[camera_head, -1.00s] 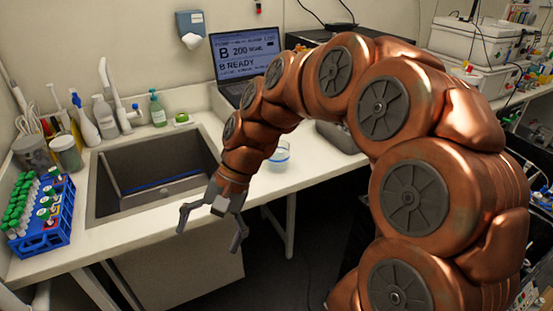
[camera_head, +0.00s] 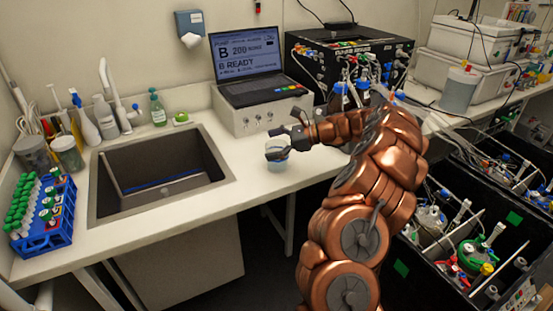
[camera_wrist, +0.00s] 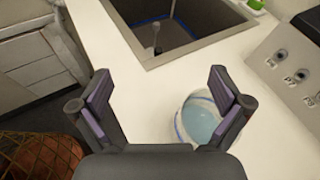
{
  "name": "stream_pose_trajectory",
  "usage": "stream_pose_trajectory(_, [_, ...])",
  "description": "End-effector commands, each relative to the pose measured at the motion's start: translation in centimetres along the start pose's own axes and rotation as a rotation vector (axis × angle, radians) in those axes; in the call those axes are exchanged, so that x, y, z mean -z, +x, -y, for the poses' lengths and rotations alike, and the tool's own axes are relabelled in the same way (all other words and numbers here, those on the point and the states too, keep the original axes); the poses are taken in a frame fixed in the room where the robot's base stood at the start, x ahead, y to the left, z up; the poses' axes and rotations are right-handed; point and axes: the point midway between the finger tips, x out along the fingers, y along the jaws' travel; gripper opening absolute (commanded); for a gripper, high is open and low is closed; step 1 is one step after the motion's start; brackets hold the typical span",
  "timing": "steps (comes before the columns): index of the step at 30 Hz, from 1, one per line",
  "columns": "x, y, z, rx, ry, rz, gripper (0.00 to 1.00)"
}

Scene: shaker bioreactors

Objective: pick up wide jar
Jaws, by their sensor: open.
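The wide jar is a clear, round container with pale blue liquid (camera_head: 279,164), standing on the white counter right of the sink. My gripper (camera_head: 272,143) is open and reaches toward it from the right; its fingers overlap the jar in the head view. In the wrist view, the jar (camera_wrist: 199,121) is off to the right between the open fingers of my gripper (camera_wrist: 159,78). The right finger covers part of the jar's right side. I cannot tell whether that finger touches it.
The sink (camera_head: 160,170) lies left of the jar. A grey box (camera_head: 262,113) with a laptop (camera_head: 248,60) on it stands behind. A blue rack of green-capped tubes (camera_head: 45,215) is at the far left. The counter's front edge is close to the jar.

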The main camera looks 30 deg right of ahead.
Motion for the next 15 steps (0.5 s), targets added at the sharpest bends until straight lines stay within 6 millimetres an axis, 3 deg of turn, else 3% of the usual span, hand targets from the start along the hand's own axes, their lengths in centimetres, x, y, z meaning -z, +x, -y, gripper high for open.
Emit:
stream_pose_trajectory(3, [3.6,-3.0,2.6,0.092,0.105,0.009,1.00])
stream_pose_trajectory(7, [5.9,-5.3,4.1,0.155,0.173,0.019,1.00])
stream_pose_trajectory(11, [7.1,-6.3,4.7,0.184,0.208,0.023,1.00])
stream_pose_trajectory(15, [7.2,-5.6,5.1,0.189,0.215,0.024,1.00])
